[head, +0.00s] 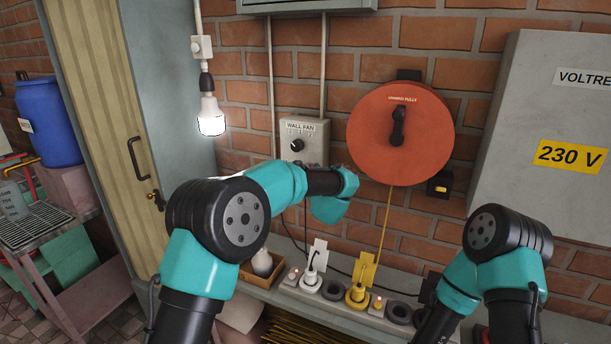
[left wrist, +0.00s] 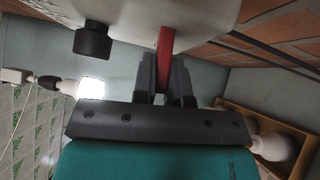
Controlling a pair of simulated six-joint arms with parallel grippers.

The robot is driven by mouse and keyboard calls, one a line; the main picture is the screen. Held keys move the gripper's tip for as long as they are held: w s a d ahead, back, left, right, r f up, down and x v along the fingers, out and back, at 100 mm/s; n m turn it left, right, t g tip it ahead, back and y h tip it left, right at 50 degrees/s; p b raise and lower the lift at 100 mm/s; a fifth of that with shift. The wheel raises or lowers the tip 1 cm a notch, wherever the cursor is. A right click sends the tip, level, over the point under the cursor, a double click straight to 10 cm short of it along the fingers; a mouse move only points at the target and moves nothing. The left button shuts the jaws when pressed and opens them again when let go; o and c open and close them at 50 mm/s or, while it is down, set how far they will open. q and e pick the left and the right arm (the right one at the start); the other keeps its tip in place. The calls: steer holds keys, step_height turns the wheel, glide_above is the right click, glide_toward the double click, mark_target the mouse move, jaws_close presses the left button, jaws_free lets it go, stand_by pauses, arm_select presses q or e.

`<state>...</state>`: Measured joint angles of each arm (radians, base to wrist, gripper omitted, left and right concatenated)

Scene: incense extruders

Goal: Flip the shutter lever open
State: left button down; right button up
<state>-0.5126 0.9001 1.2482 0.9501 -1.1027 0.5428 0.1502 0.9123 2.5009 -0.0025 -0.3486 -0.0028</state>
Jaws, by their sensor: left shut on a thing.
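A red lever (left wrist: 165,45) sticks out of a pale box (left wrist: 180,12) in the left wrist view. My left gripper (left wrist: 166,68) is shut on it, with a dark finger on each side. A black knob (left wrist: 92,42) stands on the same box, to the left of the lever. The box looks like the grey one labelled WALL FAN (head: 303,128) on the brick wall in the head view, with its black knob on the front. In the head view my left arm reaches up to this box and hides the lever and the fingertips. My right gripper is out of sight.
A lit bulb (head: 210,118) hangs left of the box. An orange-red round reel (head: 400,135) is on the wall to the right, beside a grey 230 V cabinet (head: 550,110). Plugs (head: 357,295) and an open wooden box (head: 246,276) sit on the ledge below.

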arm_select(q)
steer(key=shift+r+m+g+h, duration=0.4)
steer(key=shift+r+m+g, duration=0.25)
steer(key=shift+m+g, duration=0.35)
steer(key=shift+w+d+r+m+g, duration=0.1)
steer(key=shift+r+m+g, duration=0.2)
steer(key=shift+m+g, duration=0.25)
steer(key=shift+w+r+m+g, duration=0.1)
steer(key=shift+r+m+g, duration=0.15)
steer(key=shift+m+g, duration=0.25)
steer(key=c, duration=1.4)
jaws_free()
steer(key=shift+c, duration=0.2)
steer(key=shift+f, duration=0.1)
